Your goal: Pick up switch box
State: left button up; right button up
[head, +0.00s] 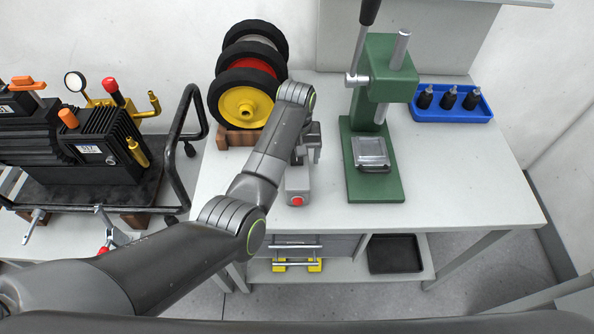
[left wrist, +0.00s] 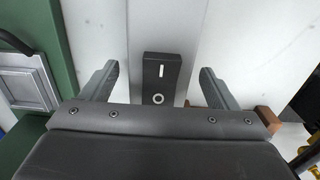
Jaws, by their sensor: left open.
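The switch box (head: 298,184) is a light grey box on the white table with a red button on its near end, left of the green press. In the left wrist view its pale body (left wrist: 163,25) carries a dark panel with a white bar and ring (left wrist: 161,78). My left gripper (head: 309,147) is over the box's far part and hides some of it. In the left wrist view the open fingers (left wrist: 158,70) stand apart on either side of the dark panel, with nothing gripped. My right gripper is not in view.
The green press (head: 378,164) stands close on the right. Wheels in a wooden rack (head: 236,138) stand at the back left. A blue tray (head: 452,117) with dark bottles is at the back right. The table's front right (head: 465,200) is clear.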

pick_arm(q)
jog(key=shift+f, duration=1.8)
jog(key=shift+c, duration=0.3)
jog(key=c, duration=1.2)
